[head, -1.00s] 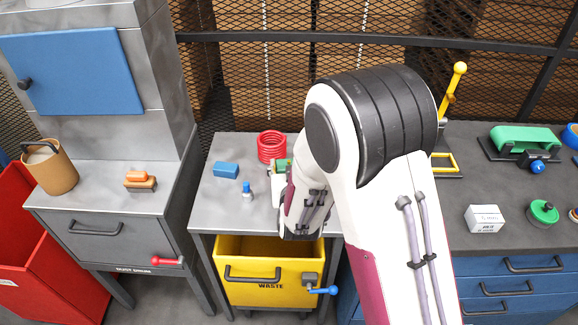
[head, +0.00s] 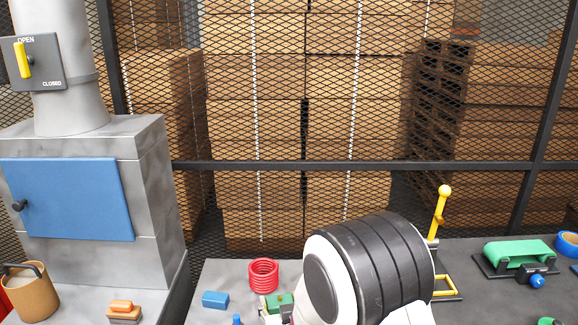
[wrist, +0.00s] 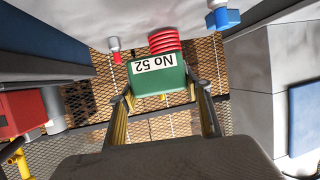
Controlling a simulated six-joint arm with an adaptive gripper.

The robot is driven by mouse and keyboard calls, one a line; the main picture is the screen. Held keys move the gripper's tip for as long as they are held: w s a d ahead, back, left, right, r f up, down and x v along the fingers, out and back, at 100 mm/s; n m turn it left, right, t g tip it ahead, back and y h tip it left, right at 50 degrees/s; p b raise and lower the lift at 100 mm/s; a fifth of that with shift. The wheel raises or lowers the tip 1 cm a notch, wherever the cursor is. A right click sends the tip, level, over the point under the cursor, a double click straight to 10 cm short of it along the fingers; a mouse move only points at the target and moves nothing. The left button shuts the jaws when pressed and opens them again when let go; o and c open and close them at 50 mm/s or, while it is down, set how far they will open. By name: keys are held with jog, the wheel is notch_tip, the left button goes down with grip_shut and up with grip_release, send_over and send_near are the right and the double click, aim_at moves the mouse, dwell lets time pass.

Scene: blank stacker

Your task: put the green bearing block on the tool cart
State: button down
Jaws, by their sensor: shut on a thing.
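The green bearing block (wrist: 158,82) with a white "No 52" label is between the two fingers of my gripper (wrist: 160,92) in the wrist view. The label reads upside down there. My gripper is shut on the block. In the head view a small part of the green block (head: 280,301) shows beside my arm, in front of the red coil; the arm hides most of the gripper. I cannot tell from these views which surface is the tool cart.
The grey table (head: 225,274) bears a red coil (head: 264,274) and a blue block (head: 215,299). A yellow lever (head: 440,212) and a green-topped device (head: 517,253) stand on the right bench. A grey furnace-like cabinet (head: 150,215) stands left. A mesh fence (head: 380,165) closes the back.

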aim_at(273, 299)
jog(key=w+d+r+m+h, duration=0.1)
jog(key=d+r, duration=0.4)
jog(key=d, duration=0.4)
jog(key=d+r+m+h, duration=0.1)
jog(key=d+r, duration=0.3)
jog(key=d, duration=0.6)
jog(key=shift+w+d+r+h, duration=0.2)
jog(key=shift+w+r+h, duration=0.1)
jog(key=shift+w+r, duration=0.1)
jog(key=shift+a, duration=0.1)
